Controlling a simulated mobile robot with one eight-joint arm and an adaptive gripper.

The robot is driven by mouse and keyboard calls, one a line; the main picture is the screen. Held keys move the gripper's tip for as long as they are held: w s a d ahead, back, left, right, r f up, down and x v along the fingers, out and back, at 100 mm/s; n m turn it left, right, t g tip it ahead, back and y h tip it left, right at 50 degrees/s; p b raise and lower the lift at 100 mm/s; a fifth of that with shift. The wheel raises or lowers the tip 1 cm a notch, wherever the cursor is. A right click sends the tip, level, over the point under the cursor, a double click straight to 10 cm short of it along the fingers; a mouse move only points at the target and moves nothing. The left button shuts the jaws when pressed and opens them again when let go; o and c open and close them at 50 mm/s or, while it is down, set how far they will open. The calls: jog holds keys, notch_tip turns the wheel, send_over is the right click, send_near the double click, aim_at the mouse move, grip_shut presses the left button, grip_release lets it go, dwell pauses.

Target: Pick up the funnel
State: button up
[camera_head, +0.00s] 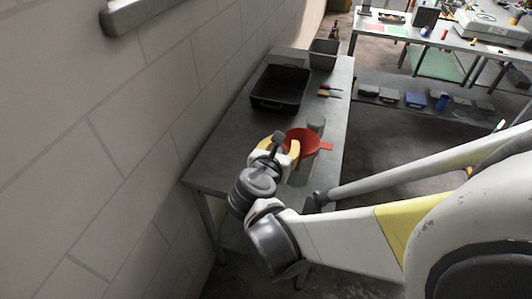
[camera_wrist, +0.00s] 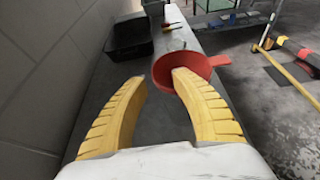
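The red funnel (camera_head: 306,139) stands on the grey metal table, wide mouth up, with a tab on its right side. In the wrist view the funnel (camera_wrist: 180,68) lies beyond my fingers, right of centre. My gripper (camera_head: 283,147) is just left of the funnel, low over the table. The funnel's lower part is partly hidden.
A grey cylindrical can (camera_head: 316,123) stands close behind the funnel. A black tray (camera_head: 279,89), a grey bin (camera_head: 323,54) and screwdrivers (camera_head: 329,92) lie farther back on the table (camera_head: 222,160). A block wall (camera_head: 120,130) runs along the left. The table's front left is clear.

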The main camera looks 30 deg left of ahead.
aim_at(287, 133)
jog(key=x, duration=0.2)
jog(key=b+x, duration=0.1)
jog(key=x, duration=0.2)
jog(key=a+b+x, duration=0.1)
jog(key=x, duration=0.2)
jog(key=shift+d, duration=0.1)
jog(key=shift+c, duration=0.2)
grip_shut()
